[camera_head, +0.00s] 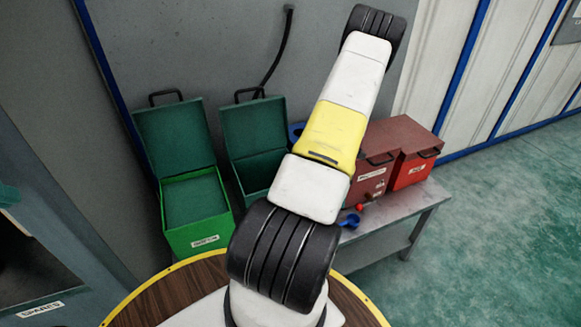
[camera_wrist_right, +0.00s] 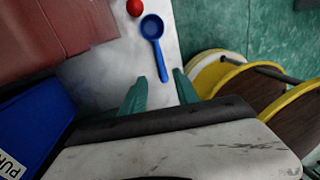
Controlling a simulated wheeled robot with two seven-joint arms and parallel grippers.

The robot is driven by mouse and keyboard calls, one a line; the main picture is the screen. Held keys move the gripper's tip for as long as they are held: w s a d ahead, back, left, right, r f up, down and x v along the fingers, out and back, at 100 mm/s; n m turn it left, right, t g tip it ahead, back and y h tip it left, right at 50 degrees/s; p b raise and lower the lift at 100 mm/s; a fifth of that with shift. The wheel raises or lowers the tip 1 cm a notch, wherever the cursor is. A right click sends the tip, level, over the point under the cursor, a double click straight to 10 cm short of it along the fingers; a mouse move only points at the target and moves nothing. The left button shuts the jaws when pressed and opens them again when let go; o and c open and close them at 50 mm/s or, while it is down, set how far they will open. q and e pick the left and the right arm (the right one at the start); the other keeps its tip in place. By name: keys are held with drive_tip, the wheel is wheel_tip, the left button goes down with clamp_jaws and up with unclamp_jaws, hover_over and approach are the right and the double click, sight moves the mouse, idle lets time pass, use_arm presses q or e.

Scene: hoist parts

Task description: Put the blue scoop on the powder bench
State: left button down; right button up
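The blue scoop (camera_head: 350,220) lies on a grey metal bench (camera_head: 395,217), partly behind my arm in the head view. In the right wrist view the scoop (camera_wrist_right: 153,35) has its bowl away from my right gripper (camera_wrist_right: 160,92) and its handle toward it. That gripper is open, with teal fingers apart on either side of the handle's end; nothing is held. No label marks a powder bench.
Red boxes (camera_head: 412,168) stand on the bench behind the scoop, with a small red ball (camera_wrist_right: 135,7) beside it. Green open boxes (camera_head: 195,207) stand left. A blue box (camera_wrist_right: 35,120) and yellow-rimmed round wooden shelves (camera_wrist_right: 225,75) flank the right gripper. Green floor (camera_head: 490,240) is clear.

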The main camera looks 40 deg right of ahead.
drive_tip(key=w+a+r+m+t+h, duration=0.15)
drive_tip(key=w+a+r, duration=0.3)
drive_tip(key=r, duration=0.55)
drive_tip(key=w+a+r+m+t, duration=0.1)
drive_tip(key=w+a+r+m, duration=0.25)
drive_tip(key=a+r, duration=0.4)
drive_tip(key=w+a+r+m+t, duration=0.1)
drive_tip(key=w+a+r, duration=0.3)
drive_tip(key=r, duration=0.7)
drive_tip(key=s+a+r+m+t+y, duration=0.1)
drive_tip(key=s+a+r, duration=0.3)
drive_tip(key=a, duration=0.4)
drive_tip(key=s+a+r+m+t+y, duration=0.1)
drive_tip(key=s+a+r+m+t, duration=0.1)
drive_tip(key=s+a+r+m, duration=0.2)
drive_tip(key=s+a+r+m+t+y, duration=0.1)
drive_tip(key=s+a+r+m+t, duration=0.1)
drive_tip(key=a+r, duration=0.6)
drive_tip(key=s+a+m, duration=0.1)
drive_tip(key=s+a, duration=0.1)
drive_tip(key=a, duration=0.2)
drive_tip(key=shift+a+r, duration=0.25)
drive_tip(key=shift+r, duration=0.1)
